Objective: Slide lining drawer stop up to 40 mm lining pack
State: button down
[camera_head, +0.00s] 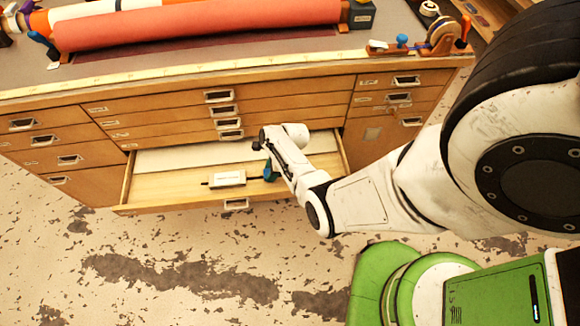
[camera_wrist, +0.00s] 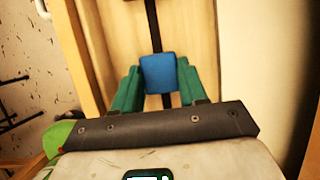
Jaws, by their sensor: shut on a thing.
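The blue drawer stop (camera_wrist: 158,73) sits on a dark rail (camera_wrist: 152,28) that runs away from me along the open drawer in the wrist view. My gripper (camera_wrist: 157,84) has its teal fingers on both sides of the stop and is shut on it. In the head view my gripper (camera_head: 270,171) reaches down into the drawer (camera_head: 185,191), right of its middle; the stop is not clearly seen there. A small whitish block (camera_head: 228,178), perhaps the lining pack, lies left of my gripper with a gap between them. A dark tip shows at its left end.
A pale flat sheet (camera_head: 190,157) lies along the drawer's back. The cabinet (camera_head: 170,116) has several closed drawers. A large orange-red roll (camera_head: 200,24) lies on its top. A tape-dispenser-like thing (camera_head: 440,38) stands at the right corner. The worn floor (camera_head: 150,260) in front is clear.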

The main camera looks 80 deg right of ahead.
aim_at(250, 179)
jog(key=w, duration=0.2)
jog(key=w+a, duration=0.1)
jog(key=w, duration=0.1)
jog(key=w+a, duration=0.1)
jog(key=shift+w+a, duration=0.2)
jog(key=shift+w, duration=0.2)
jog(key=c, duration=0.6)
grip_release()
jog(key=shift+r, duration=0.1)
jog(key=p+v, duration=0.3)
jog(key=v, duration=0.7)
jog(key=shift+s+r, duration=0.25)
